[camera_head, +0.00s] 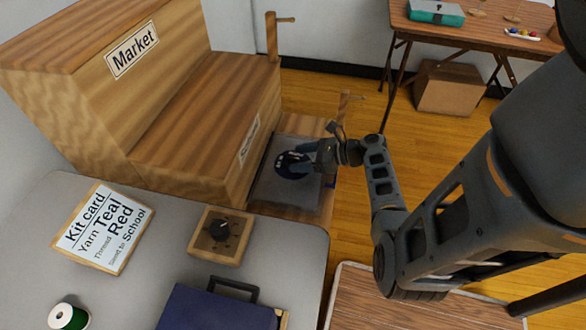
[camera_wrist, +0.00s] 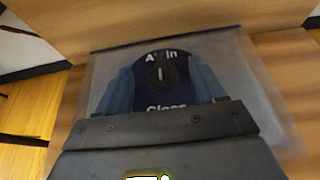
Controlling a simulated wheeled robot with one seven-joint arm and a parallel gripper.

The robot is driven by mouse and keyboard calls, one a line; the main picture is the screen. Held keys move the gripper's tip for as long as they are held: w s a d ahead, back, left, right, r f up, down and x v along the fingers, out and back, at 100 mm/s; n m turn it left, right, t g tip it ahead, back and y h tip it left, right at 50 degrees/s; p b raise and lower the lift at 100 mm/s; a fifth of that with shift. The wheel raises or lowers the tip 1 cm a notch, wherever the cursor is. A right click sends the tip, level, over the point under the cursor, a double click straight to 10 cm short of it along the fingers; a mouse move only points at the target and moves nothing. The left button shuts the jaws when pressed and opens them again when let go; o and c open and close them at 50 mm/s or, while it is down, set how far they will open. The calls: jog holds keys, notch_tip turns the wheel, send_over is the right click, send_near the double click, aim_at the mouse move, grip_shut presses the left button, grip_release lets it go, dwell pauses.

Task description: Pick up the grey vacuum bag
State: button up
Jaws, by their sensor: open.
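The grey vacuum bag (camera_head: 285,195) lies flat on a low wooden shelf at the right end of the Market stand. It also shows in the wrist view (camera_wrist: 250,100) as a translucent grey sheet. A dark blue round valve (camera_wrist: 162,58) with a black knob and partly hidden white lettering sits on the bag. My gripper (camera_head: 308,158) is over the bag. In the wrist view its two blue fingers stand apart on either side of the valve, with nothing clamped between them. The gripper body hides the bag's near part; contact with the bag cannot be told.
The wooden Market stand (camera_head: 200,110) rises left of the bag, with posts nearby. A grey table in front holds a kit card (camera_head: 100,228), a wooden box with a dial (camera_head: 221,235), a navy case (camera_head: 215,310) and green thread (camera_head: 68,317). A cardboard box (camera_head: 450,88) stands behind.

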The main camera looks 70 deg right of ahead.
jog(key=shift+w+f, duration=0.25)
jog(key=shift+w, duration=0.35)
jog(key=shift+c, duration=0.5)
grip_shut()
